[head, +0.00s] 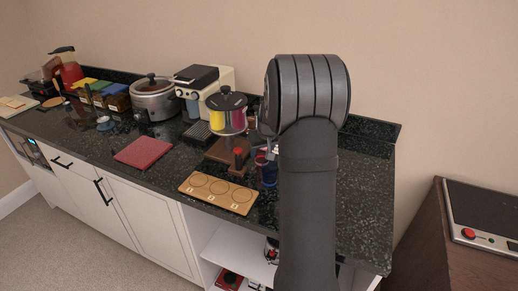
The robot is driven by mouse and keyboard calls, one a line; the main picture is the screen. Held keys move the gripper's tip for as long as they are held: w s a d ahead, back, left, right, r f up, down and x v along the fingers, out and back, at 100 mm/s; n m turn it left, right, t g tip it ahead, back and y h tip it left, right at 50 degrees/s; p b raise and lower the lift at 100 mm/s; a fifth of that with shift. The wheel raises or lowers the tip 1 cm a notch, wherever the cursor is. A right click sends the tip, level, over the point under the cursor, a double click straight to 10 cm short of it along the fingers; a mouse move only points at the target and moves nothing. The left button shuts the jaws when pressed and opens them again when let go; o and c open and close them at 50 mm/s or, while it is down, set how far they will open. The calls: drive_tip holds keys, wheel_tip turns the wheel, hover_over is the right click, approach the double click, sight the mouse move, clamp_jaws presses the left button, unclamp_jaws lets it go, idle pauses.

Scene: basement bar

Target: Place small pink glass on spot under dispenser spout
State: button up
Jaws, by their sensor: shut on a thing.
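The dispenser (227,119) has a clear drum with yellow and magenta sections, a dark lid and a brown base (223,152) with a red part (238,153) at its front right. A wooden board (246,205) with three ringed spots lies in front of it. Small pinkish and blue glassware (269,174) shows right of the dispenser, partly hidden by my arm. I cannot tell which piece is the small pink glass. My gripper is hidden behind my arm, so its hold does not show.
A red mat (143,152) lies left of the board. A cream coffee machine (204,91) and a silver cooker (153,98) stand behind. The dark counter (360,205) is bare right of my arm. A separate brown cabinet (455,255) with a hotplate (485,211) stands far right.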

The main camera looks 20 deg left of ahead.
drive_tip(key=shift+w+a+f, duration=0.2)
drive_tip(key=shift+w+a, duration=0.35)
drive_tip(key=shift+w+a+f, duration=0.15)
drive_tip(key=shift+w+a, duration=0.4)
drive_tip(key=shift+f, duration=0.25)
drive_tip(key=shift+f, duration=0.2)
drive_tip(key=o, duration=1)
drive_tip(key=shift+r, duration=0.15)
drive_tip(key=v, duration=1.2)
